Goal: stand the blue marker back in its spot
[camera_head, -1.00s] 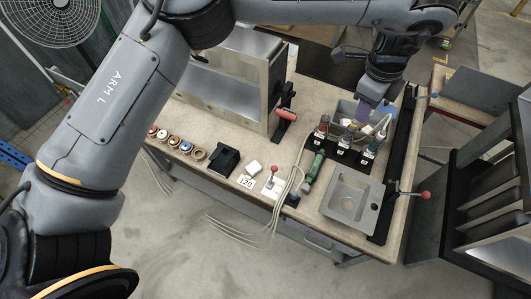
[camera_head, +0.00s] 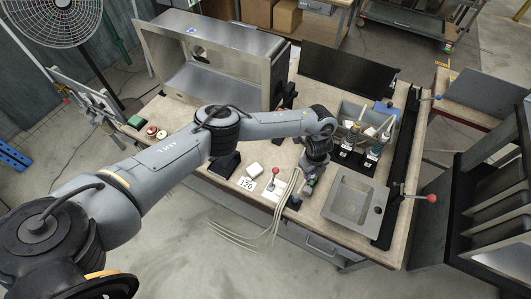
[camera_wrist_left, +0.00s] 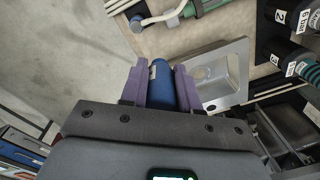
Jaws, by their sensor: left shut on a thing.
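My left gripper (camera_head: 308,187) is low over the front of the bench, left of the sink, and mostly hidden under its wrist in the head view. In the left wrist view its purple fingers (camera_wrist_left: 161,88) are shut on a blue cylinder (camera_wrist_left: 162,84), which appears to be the blue marker. Its lower end is hidden by the gripper body. I cannot tell which spot is the marker's. Black numbered holders (camera_wrist_left: 284,48) with upright tools stand right of the gripper; they also show in the head view (camera_head: 372,165). My right gripper is not in view.
A metal sink (camera_head: 340,203) is set in the bench right of my gripper. A grey bin (camera_head: 346,107) stands behind the holders. A green tool (camera_wrist_left: 209,5) lies near the gripper.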

